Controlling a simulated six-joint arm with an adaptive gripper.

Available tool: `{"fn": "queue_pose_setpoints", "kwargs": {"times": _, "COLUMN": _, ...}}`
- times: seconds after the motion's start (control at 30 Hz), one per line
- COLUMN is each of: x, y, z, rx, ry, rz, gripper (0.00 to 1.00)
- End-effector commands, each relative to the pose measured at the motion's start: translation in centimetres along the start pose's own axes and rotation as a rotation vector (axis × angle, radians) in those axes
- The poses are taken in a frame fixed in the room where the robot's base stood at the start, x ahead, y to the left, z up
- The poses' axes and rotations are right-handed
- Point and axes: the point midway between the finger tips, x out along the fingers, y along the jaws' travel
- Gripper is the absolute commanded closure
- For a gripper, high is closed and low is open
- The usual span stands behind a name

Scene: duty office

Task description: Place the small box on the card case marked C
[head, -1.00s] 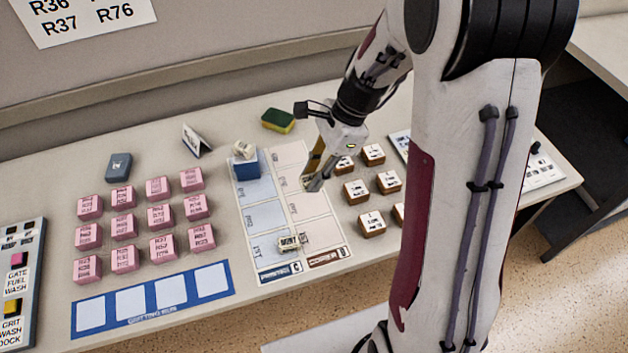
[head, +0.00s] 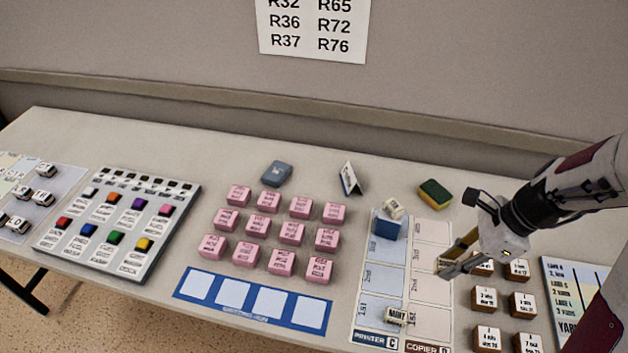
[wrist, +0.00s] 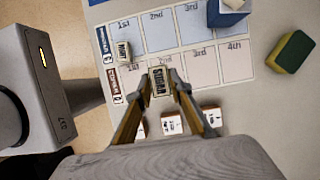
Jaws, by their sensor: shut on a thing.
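My gripper (head: 449,269) is shut on a small pale block with dark lettering, which reads like SUGAR in the wrist view (wrist: 161,92). It holds the block over the lower pinkish row in that view, near the 2nd cell. The block is not clear in the head view. The card's blue column is labelled PRINTER C (head: 375,340); its other column is COPIER D (head: 429,348). A blue box (head: 388,228) stands at the far end of column C with a pale block (head: 393,208) on top. A MINT block (head: 396,316) lies in column C's 1st cell.
White-topped brown blocks (head: 485,299) stand right of the card. A sponge (head: 435,193), a small folded sign (head: 350,179) and a grey-blue block (head: 277,173) are at the back. Several pink blocks (head: 291,232) stand left, behind a blue strip (head: 251,300).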

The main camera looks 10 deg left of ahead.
Motion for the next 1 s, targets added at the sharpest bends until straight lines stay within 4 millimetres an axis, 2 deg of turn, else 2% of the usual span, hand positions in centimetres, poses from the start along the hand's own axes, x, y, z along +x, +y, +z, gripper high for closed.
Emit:
{"fn": "queue_pose_setpoints", "kwargs": {"times": 0.17, "x": 0.0, "y": -1.2, "z": 0.4, "rx": 0.014, "ry": 0.0, "rz": -0.007, "gripper": 0.96}}
{"fn": "queue_pose_setpoints", "kwargs": {"times": 0.37, "x": 0.0, "y": -4.1, "z": 1.6, "rx": 0.051, "ry": 0.0, "rz": -0.022, "gripper": 0.96}}
{"fn": "queue_pose_setpoints", "kwargs": {"times": 0.7, "x": 0.9, "y": -10.7, "z": 5.6, "rx": 0.149, "ry": 0.0, "rz": -0.063, "gripper": 0.96}}
{"fn": "queue_pose_setpoints", "kwargs": {"times": 1.0, "x": 2.4, "y": -15.2, "z": 9.4, "rx": 0.226, "ry": 0.0, "rz": -0.094, "gripper": 0.96}}
